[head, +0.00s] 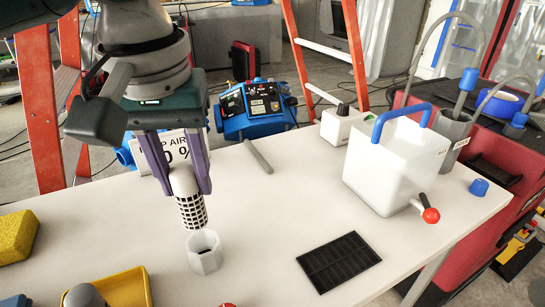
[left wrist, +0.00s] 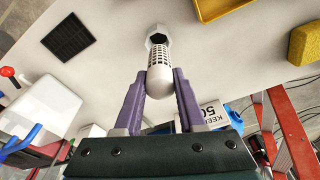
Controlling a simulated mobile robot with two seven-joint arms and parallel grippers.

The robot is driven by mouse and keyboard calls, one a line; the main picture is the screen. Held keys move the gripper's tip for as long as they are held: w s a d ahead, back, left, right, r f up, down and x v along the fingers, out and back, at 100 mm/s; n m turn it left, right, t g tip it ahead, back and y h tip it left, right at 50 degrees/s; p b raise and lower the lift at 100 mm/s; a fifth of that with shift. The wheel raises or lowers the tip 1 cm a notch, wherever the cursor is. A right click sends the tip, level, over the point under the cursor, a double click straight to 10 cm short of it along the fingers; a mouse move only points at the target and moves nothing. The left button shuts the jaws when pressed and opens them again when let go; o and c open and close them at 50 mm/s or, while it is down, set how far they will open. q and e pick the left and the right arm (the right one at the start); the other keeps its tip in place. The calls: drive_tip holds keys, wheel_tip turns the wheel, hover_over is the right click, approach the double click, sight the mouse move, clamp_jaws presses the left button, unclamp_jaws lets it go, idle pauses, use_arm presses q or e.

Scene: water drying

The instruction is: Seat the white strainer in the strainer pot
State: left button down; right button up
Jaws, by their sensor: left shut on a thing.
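My left gripper (head: 184,190) has purple fingers and is shut on the white strainer (head: 191,212), a cylinder with a perforated lower part. The strainer hangs nearly upright, slightly tilted, perforated end down. The grey, faceted strainer pot (head: 205,254) stands on the table with its dark opening up. In the head view the strainer's lower end is just above the pot's far left rim, apparently apart from it. In the left wrist view the strainer (left wrist: 159,72) lies between the fingers (left wrist: 160,88), its far end in front of the pot (left wrist: 157,36). My right gripper is not in view.
The white table (head: 270,215) holds a black grid mat (head: 339,261), a white tank (head: 397,165) with a blue handle and a red-knobbed valve, and a grey rod (head: 258,157). A yellow sponge (head: 17,236) and yellow tray (head: 125,288) are at left.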

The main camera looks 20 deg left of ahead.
sight(198, 226)
use_arm(q)
wheel_tip(198, 226, down, 9)
drive_tip(key=shift+r+b, duration=0.1)
drive_tip(key=shift+b, duration=0.75)
drive_tip(key=c, duration=0.5)
unclamp_jaws()
